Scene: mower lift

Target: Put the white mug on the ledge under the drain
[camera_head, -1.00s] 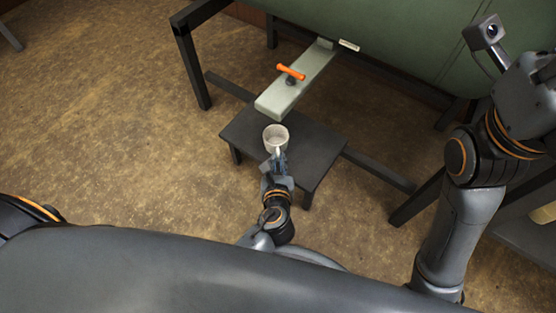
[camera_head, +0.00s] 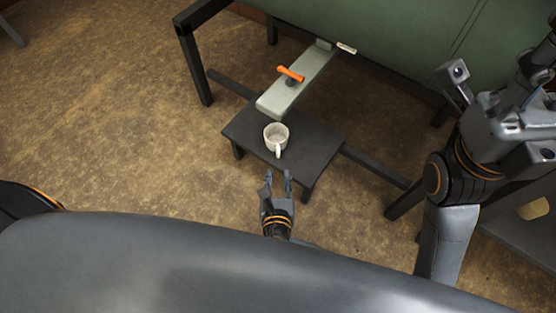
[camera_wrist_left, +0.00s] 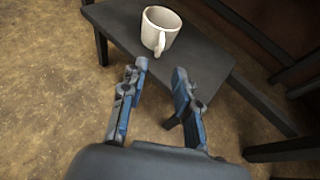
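The white mug (camera_head: 275,136) stands upright on the dark ledge (camera_head: 312,158), just in front of the green spout-like drain (camera_head: 290,95) with an orange handle (camera_head: 291,73). Its handle points toward me. In the left wrist view the mug (camera_wrist_left: 160,29) stands near the far edge of the ledge (camera_wrist_left: 205,58). My left gripper (camera_head: 279,175) is open and empty, back from the mug and apart from it; its fingers also show spread in the left wrist view (camera_wrist_left: 158,88). My right gripper (camera_head: 500,85) is at the right, and its finger state is unclear.
A large green tank (camera_head: 400,40) on a dark frame (camera_head: 195,65) stands behind the ledge. A dark bar (camera_head: 375,165) runs right from the ledge. A lower shelf (camera_head: 520,235) is at the right. The floor at the left is clear.

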